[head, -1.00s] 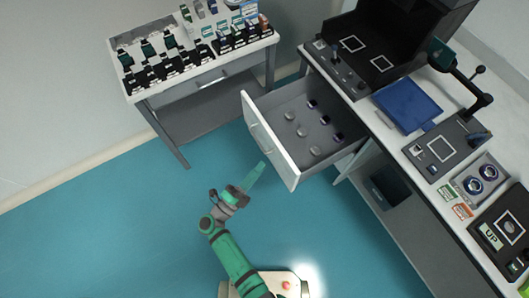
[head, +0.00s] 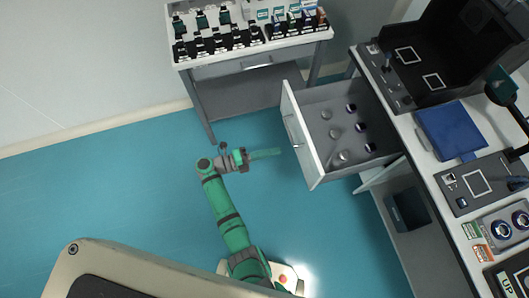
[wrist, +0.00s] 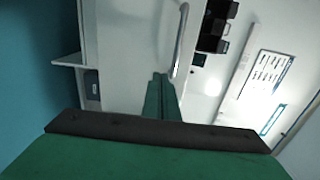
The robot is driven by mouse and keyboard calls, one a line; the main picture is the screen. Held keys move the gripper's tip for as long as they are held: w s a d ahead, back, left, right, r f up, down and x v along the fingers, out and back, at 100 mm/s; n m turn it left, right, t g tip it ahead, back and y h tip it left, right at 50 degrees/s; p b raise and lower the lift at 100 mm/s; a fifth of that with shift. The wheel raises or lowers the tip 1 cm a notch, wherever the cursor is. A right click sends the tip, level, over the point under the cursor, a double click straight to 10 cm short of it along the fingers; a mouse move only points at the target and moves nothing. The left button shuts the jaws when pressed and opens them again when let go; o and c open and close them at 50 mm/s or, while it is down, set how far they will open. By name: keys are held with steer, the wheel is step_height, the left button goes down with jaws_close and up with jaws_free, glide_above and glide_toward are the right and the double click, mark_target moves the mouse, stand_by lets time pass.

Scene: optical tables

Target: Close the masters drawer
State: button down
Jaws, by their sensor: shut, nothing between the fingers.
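The open drawer (head: 341,120) sticks out from the right-hand table, with several small round pieces in light and dark rows inside. Its white front (head: 303,136) faces left and carries a bar handle (head: 292,131). My gripper (head: 279,152) is shut and empty, just left of the drawer front, pointing at it, with a small gap in the head view. In the wrist view the green fingers (wrist: 161,98) are together in front of the white drawer front (wrist: 125,50), beside the handle (wrist: 181,40). I cannot tell there whether they touch it.
The right-hand table (head: 427,150) holds a blue tray (head: 449,130) and dark fixtures. A smaller table (head: 255,62) with a closed drawer and several dark holders stands behind. A dark bin (head: 408,211) sits below the right table. Blue floor is clear left of the drawer.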

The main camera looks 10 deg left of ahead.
mark_target(294, 146)
steer(key=x, duration=0.8)
steer(key=shift+w+d, duration=0.15)
steer(key=shift+d, duration=0.05)
